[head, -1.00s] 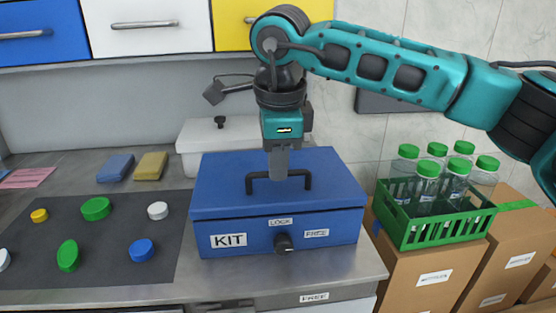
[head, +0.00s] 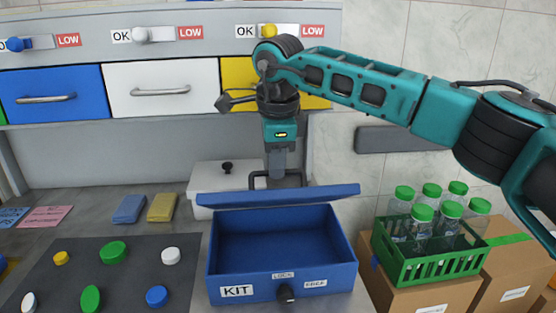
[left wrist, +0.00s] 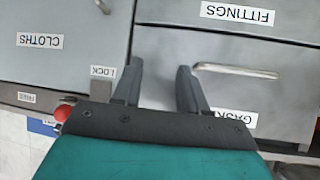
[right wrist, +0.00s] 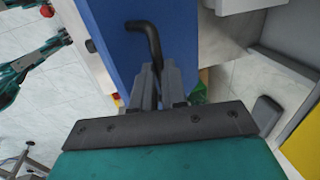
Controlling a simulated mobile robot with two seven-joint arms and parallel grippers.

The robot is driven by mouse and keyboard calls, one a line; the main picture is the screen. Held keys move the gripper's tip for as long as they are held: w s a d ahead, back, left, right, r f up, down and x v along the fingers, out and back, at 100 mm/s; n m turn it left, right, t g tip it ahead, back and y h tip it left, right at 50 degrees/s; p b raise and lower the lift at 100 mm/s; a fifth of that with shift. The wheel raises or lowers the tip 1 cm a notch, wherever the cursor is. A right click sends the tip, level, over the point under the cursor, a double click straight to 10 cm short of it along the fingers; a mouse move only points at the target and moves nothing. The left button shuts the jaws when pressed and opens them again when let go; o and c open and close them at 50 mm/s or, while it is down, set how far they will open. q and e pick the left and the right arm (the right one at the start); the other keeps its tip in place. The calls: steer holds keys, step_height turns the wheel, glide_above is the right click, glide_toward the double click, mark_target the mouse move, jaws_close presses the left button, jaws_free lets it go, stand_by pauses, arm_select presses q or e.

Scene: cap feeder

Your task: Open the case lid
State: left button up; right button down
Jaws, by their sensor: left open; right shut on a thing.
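My right gripper (head: 278,172) is above the lid, shut on the black lid handle (head: 260,180). In the right wrist view the jaws (right wrist: 158,80) close around the bent dark handle (right wrist: 146,30) against the blue lid (right wrist: 115,50). My left gripper (left wrist: 155,85) shows only in its wrist view, open and empty, in front of grey drawers.
A green crate (head: 445,266) of capped bottles stands on cardboard boxes at the right. A dark mat (head: 125,275) with several coloured caps lies left of the case. A white lidded box (head: 215,178) is behind it. Drawers (head: 155,90) hang above.

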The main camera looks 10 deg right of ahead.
steer(key=shift+w+d+f, duration=0.1)
steer(key=shift+w+f, duration=0.15)
steer(key=shift+f, duration=0.15)
steer(key=c, duration=1.6)
jaws_free()
steer(key=shift+o, duration=1.4)
steer(key=shift+w+f, duration=0.25)
steer(key=shift+w, duration=0.2)
steer(key=shift+o, duration=0.8)
steer(key=shift+s+r, duration=0.1)
steer(key=shift+r, duration=0.05)
steer(key=shift+s+r, duration=0.15)
steer(key=v, duration=1.3)
steer(key=shift+c, duration=0.5)
